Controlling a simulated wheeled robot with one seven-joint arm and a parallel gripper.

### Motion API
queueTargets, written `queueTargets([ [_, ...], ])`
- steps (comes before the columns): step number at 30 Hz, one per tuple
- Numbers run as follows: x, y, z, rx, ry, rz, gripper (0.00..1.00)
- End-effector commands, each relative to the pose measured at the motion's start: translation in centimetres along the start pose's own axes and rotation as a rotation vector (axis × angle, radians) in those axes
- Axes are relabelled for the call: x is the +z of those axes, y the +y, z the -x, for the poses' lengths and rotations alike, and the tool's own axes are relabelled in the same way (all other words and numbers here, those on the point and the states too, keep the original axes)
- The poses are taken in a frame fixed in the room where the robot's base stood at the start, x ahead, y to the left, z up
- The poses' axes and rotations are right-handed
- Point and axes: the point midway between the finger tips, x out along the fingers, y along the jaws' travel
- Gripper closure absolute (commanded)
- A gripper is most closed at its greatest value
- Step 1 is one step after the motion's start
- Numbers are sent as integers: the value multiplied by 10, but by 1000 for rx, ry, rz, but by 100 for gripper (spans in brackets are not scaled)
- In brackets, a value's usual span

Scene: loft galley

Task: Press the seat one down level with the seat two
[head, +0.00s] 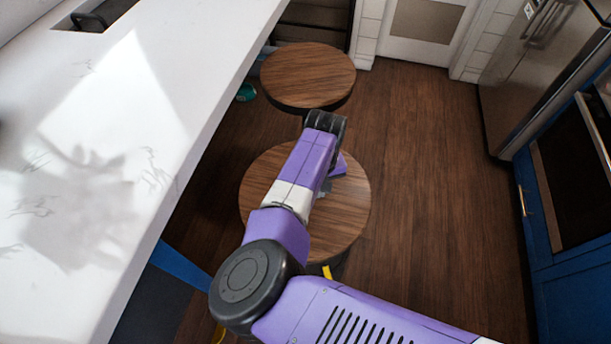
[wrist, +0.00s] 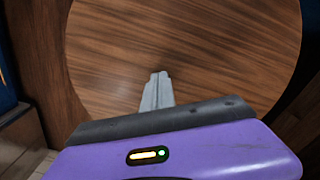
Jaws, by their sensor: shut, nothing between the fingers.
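Two round, brown wood-grain stool seats show in the head view. The near seat (head: 345,215) lies under my arm, which hides its left middle. The far seat (head: 308,72) is farther back and clear of my arm. No label shows which is seat one. My gripper (head: 324,187) is over the near seat, with its fingers shut and empty. In the wrist view the grey fingertips (wrist: 158,78) are together over a seat's wooden top (wrist: 225,50). I cannot tell whether they touch it. From this steep angle I cannot compare the two seat heights well.
A white marble counter (head: 105,150) runs along the left, close to both seats. A steel fridge (head: 530,65) and blue cabinets with an oven (head: 570,170) stand on the right. Dark wood floor (head: 435,150) is free between. A small teal object (head: 246,92) lies by the far seat.

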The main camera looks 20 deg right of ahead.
Motion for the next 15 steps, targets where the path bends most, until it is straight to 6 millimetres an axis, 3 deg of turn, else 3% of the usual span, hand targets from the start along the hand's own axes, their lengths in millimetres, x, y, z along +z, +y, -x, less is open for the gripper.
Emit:
queueTargets([
  [15,-1,0,39,1,2,1,100],
])
